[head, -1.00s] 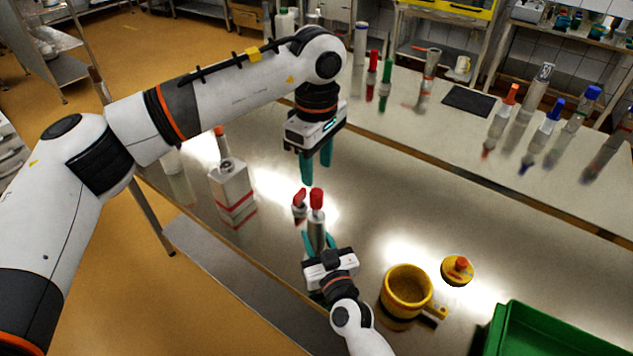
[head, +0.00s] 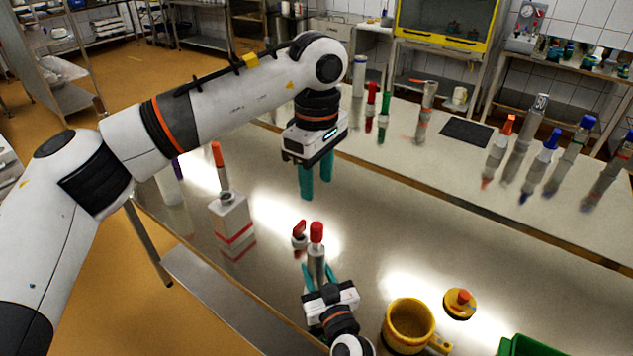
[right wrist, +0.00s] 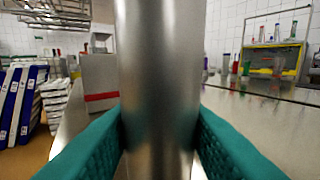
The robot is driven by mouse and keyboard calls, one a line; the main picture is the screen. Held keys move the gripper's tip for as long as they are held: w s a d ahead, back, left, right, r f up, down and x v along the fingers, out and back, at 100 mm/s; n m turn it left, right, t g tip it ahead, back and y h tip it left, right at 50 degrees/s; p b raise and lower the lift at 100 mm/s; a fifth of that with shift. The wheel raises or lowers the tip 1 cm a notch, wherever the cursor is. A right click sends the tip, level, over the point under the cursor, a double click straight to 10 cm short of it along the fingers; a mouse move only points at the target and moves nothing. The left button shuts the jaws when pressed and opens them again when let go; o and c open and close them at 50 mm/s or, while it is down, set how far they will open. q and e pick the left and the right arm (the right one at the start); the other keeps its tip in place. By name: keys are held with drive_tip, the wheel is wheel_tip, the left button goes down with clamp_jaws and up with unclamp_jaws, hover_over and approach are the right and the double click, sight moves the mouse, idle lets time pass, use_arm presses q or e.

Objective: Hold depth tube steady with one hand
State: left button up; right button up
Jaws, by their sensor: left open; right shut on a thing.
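The depth tube (head: 316,260) is a slim metal cylinder with a red top, standing upright near the front of the steel table. My right gripper (head: 318,279) is shut on it from the front. In the right wrist view the tube (right wrist: 160,85) fills the middle, with the teal fingers of my right gripper (right wrist: 160,135) on both sides of it. My left gripper (head: 316,182) is open and empty, pointing down above the table behind the tube. A small red-capped piece (head: 300,237) stands just left of the tube. The tube's lower end is hidden.
A white box with a red band (head: 231,220) stands left, with a red-topped bottle (head: 220,165) behind it. A yellow mug (head: 409,325), a yellow lid with a red knob (head: 460,303) and a green crate (head: 525,346) are at the right. Capped tubes line the back counter.

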drive_tip(key=o, duration=1.3)
